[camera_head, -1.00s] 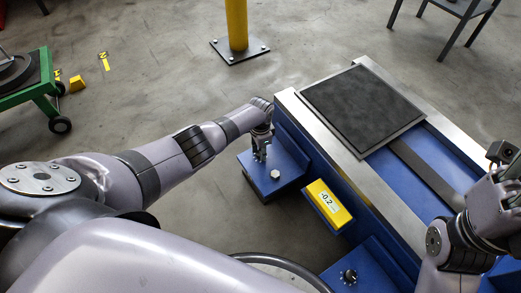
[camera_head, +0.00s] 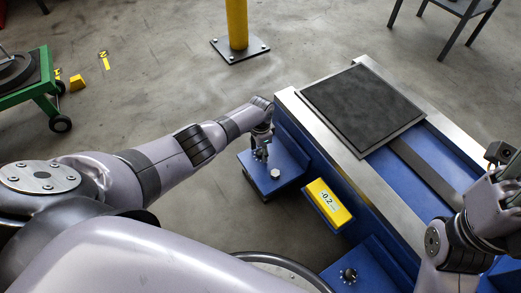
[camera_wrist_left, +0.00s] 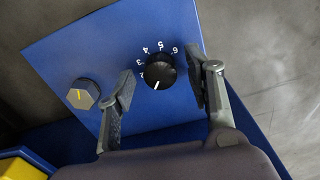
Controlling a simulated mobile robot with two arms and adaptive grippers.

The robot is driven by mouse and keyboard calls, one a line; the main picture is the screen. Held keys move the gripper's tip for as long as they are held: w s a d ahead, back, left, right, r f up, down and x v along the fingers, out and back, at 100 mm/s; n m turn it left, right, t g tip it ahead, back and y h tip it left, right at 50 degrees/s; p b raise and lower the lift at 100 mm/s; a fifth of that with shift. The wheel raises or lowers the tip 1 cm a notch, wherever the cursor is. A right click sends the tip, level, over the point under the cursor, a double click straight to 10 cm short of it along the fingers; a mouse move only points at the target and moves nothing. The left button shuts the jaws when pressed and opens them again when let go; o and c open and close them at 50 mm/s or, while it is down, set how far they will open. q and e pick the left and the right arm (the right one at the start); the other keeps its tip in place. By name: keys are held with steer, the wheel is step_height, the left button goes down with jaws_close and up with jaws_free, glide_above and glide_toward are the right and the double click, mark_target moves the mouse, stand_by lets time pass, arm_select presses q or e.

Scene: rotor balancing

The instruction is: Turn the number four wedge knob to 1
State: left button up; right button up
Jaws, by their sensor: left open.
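A round black knob (camera_wrist_left: 160,70) with a white pointer line sits on a blue panel (camera_wrist_left: 75,48) in the left wrist view. White numbers 2 to 6 show around it. The pointer faces down and slightly left, past the 2; no 1 is visible. My left gripper (camera_wrist_left: 160,92) is open, with one finger on each side of the knob; I cannot tell whether either touches it. In the head view, my left gripper (camera_head: 261,152) is over a blue box (camera_head: 290,158) and hides this knob. My right gripper (camera_head: 492,200) is at the right edge, its fingers unclear.
Another black knob (camera_head: 349,275) is on a nearer blue box. The machine bed with a dark plate (camera_head: 362,105) lies right of my left gripper.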

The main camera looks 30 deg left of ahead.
mark_target(261, 152)
arm_select(q)
step_height(261, 152, up, 12)
stand_by(0.7)
stand_by(0.4)
